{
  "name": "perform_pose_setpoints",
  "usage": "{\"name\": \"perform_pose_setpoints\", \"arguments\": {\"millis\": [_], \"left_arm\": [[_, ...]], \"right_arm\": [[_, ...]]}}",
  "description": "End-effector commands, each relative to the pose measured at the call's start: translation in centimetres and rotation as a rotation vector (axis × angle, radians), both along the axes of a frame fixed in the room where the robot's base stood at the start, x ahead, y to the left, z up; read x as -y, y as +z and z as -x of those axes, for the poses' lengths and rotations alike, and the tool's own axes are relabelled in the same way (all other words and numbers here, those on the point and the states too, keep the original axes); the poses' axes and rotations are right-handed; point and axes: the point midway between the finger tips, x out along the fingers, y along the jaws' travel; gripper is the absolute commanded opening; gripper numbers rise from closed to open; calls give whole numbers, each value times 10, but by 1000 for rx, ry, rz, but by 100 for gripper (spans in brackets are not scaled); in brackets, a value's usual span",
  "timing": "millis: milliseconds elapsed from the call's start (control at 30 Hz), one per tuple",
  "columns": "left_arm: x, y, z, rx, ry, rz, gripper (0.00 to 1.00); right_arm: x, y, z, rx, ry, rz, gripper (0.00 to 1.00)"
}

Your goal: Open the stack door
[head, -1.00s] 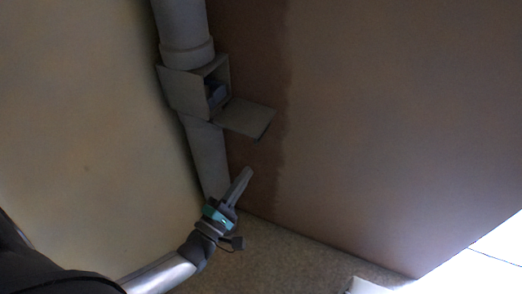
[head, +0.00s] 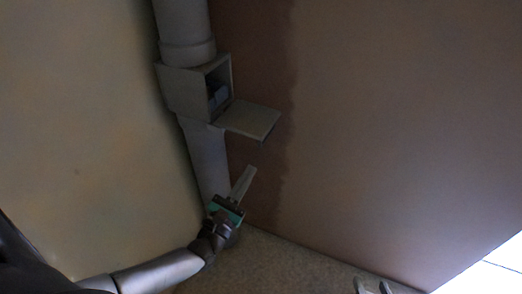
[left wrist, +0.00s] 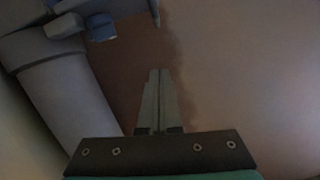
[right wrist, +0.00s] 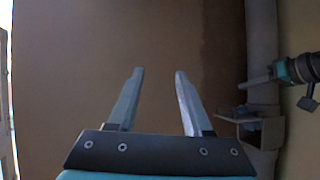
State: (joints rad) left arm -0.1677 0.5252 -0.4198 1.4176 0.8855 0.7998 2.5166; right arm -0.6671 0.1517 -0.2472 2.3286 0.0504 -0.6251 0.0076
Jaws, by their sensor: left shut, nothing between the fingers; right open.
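The stack is a grey pipe (head: 184,25) in the wall corner, with a box-like housing (head: 182,90) on it. Its door (head: 252,119) stands open, sticking out to the right from the housing's lower edge. A bluish block (head: 217,96) shows inside. My left gripper (head: 250,171) is shut and empty, below the door and apart from it. In the left wrist view, its closed fingers (left wrist: 158,72) point toward the wall, with the housing at upper left. My right gripper (right wrist: 160,73) is open and empty, facing bare wall; its fingertips (head: 371,285) show at the head view's bottom edge.
A yellowish wall (head: 80,120) lies left of the pipe. A brown plastered wall (head: 400,120) with a darker strip beside the pipe lies to the right and is clear. A speckled floor (head: 270,265) runs along the bottom. A bright area (head: 495,270) is at lower right.

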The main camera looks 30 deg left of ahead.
Motion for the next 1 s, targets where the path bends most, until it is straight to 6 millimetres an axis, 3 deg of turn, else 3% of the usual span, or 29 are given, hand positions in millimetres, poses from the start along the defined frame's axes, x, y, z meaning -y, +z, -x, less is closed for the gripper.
{"name": "perform_pose_setpoints", "arguments": {"millis": [400, 700, 1000], "left_arm": [[0, 13, -55, 2, 1, -1, 0], [7, 44, -54, 0, 0, 0, 0], [9, 52, -55, -1, 1, -2, 0]], "right_arm": [[-22, 9, -2, 200, 9, -121, 50], [-10, 6, -3, 87, 5, -49, 50], [-5, 2, -2, 46, 2, -25, 50]]}}
